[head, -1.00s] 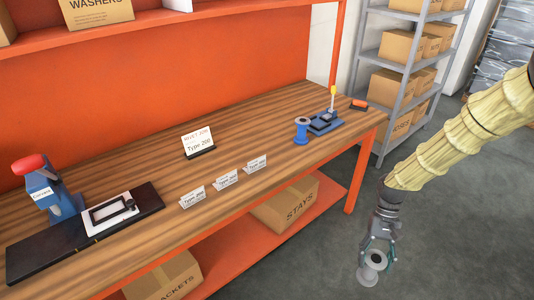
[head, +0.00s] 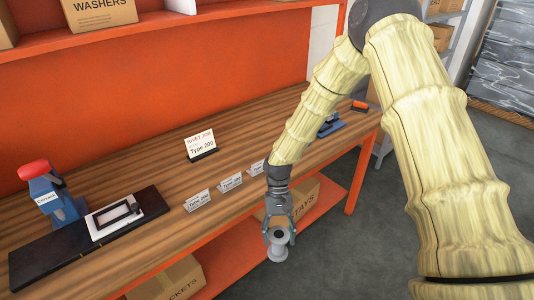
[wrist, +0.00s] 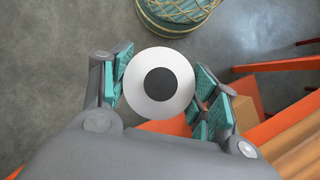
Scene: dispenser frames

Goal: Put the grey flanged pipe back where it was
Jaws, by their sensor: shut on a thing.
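The grey flanged pipe (head: 277,250) is held in my gripper (head: 279,236), in front of the workbench and out over its lower shelf edge. In the wrist view the pipe (wrist: 160,112) is seen end-on, as a pale ring with a dark bore, between the teal finger pads. The fingers are shut on its sides. Three small "Type 200" cards stand along the front of the wooden bench top (head: 150,235): a left one (head: 198,201), a middle one (head: 230,182) and a right one (head: 257,168), partly behind my arm.
A larger "Type 200" sign (head: 201,144) stands behind the cards. A blue press with a red knob (head: 52,195) is at the left, beside a black-framed plate (head: 117,215). A blue fixture (head: 331,125) is partly hidden by my arm. Boxes sit on the orange lower shelf.

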